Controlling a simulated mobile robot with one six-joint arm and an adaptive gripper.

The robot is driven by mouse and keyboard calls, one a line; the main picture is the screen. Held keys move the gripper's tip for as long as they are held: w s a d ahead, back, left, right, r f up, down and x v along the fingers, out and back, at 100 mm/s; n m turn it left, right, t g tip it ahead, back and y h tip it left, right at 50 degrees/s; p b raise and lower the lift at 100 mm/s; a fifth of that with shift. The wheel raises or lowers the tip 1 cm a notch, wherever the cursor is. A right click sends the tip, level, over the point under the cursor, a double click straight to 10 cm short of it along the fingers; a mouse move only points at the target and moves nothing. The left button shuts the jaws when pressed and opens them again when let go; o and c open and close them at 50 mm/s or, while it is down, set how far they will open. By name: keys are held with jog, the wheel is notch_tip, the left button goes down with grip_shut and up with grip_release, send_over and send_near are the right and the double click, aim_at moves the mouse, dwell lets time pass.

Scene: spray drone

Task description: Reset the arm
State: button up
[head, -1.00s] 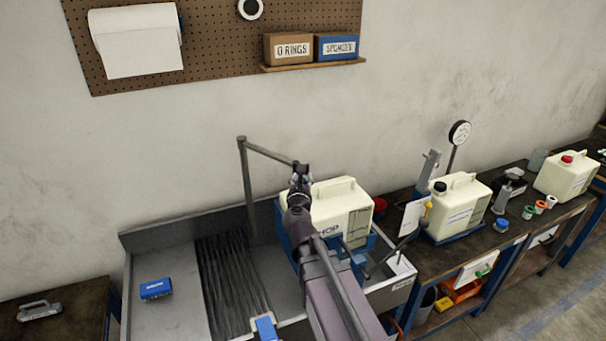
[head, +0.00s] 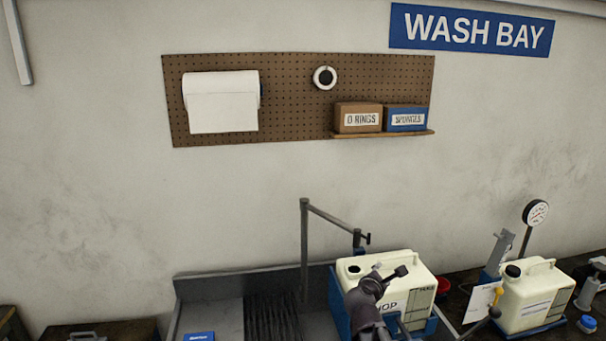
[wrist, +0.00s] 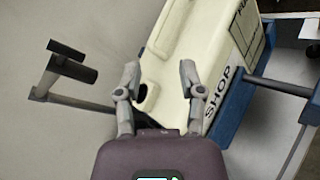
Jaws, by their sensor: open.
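My gripper (wrist: 158,84) is open in the wrist view, its two grey fingers apart with nothing between the tips. Beyond the fingers is the cream jug marked SHOP (wrist: 190,50), with its dark open mouth near the left finger. In the head view my gripper (head: 388,277) is in front of the same jug (head: 410,272), which sits in a blue holder (head: 342,306) at the right of the sink. From these views I cannot tell how far the fingers are from the jug.
A grey spout on a post (head: 304,245) rises behind the sink (head: 225,315); it also shows in the wrist view (wrist: 72,62). Another cream jug (head: 535,295) and a dial gauge (head: 536,212) stand on the right bench. A blue sponge (head: 199,337) lies in the sink.

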jog(key=s+a+f+m+g+y+b, duration=0.1)
jog(key=s+f+m+g+y+b, duration=0.1)
jog(key=s+f+m+g, duration=0.5)
jog(key=s+f+m+g+y+b, duration=0.25)
jog(key=s+f+m, duration=0.35)
jog(key=f+m, duration=0.4)
jog(key=s+a+f+m+g+y, duration=0.2)
jog(key=s+a+m+g+y, duration=0.1)
jog(key=s+a+m, duration=0.1)
jog(key=shift+s+a+f, duration=0.3)
jog(key=shift+s+a, duration=0.25)
jog(key=shift+a, duration=0.05)
